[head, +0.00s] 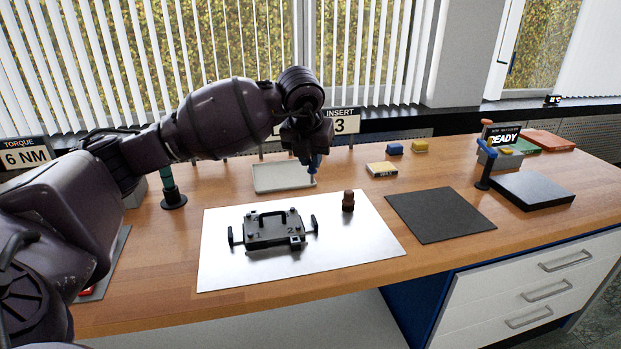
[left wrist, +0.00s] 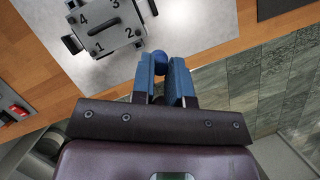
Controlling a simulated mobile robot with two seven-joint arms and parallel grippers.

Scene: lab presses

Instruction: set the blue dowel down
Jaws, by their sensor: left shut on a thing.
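My left gripper (head: 312,166) is at the end of the dark arm that comes in from the left, held up over the bench. In the left wrist view its two blue fingers (left wrist: 164,80) are shut on the blue dowel (left wrist: 160,57), whose rounded end shows between them. The rest of the dowel is hidden by the fingers. In the head view the dowel cannot be told clearly from the blue fingers. A grey block (head: 270,231) with a handle and numbered corners stands on a pale metal sheet (head: 225,265). My right gripper is not in view.
A white tray (head: 268,187) lies behind the sheet. A small brown peg-like object (head: 348,200) stands on the sheet. To the right are a dark mat (head: 440,215), a blue post stand (head: 484,172) and a dark slab (head: 533,190). The sheet's front right is clear.

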